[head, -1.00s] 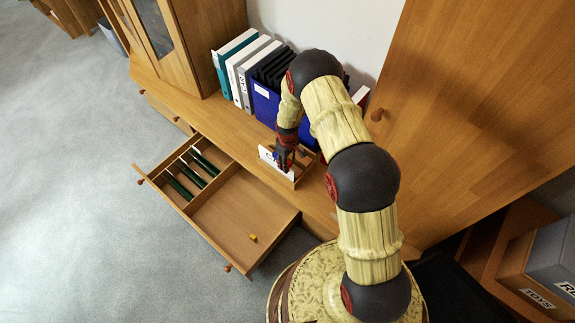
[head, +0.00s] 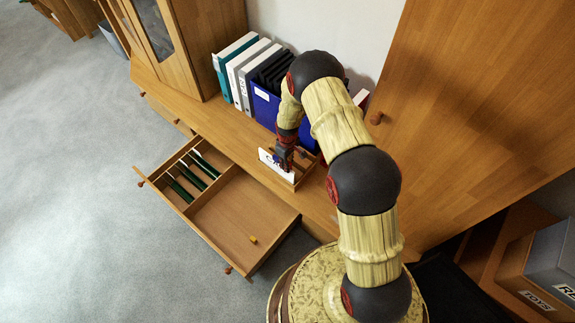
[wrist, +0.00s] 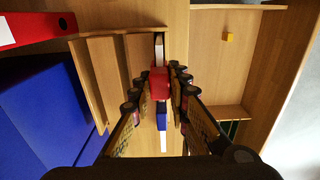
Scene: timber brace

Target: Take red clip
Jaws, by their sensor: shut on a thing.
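The red clip (wrist: 159,84) sits between the fingertips of my gripper (wrist: 157,92) in the wrist view, and the gripper is shut on it. In the head view my gripper (head: 283,160) is down at the wooden holder, and the red clip cannot be made out there. A blue clip (wrist: 162,116) is just below the red one in the wrist view. A white card (head: 270,166) stands at the front of the wooden holder (head: 305,165).
An open drawer (head: 238,208) below holds several green items (head: 188,178) and a small yellow block (head: 253,239). Binders (head: 245,70) and a blue box (head: 264,108) stand behind the holder. A red binder (wrist: 35,30) is near it in the wrist view. A tall wooden door (head: 470,110) is at right.

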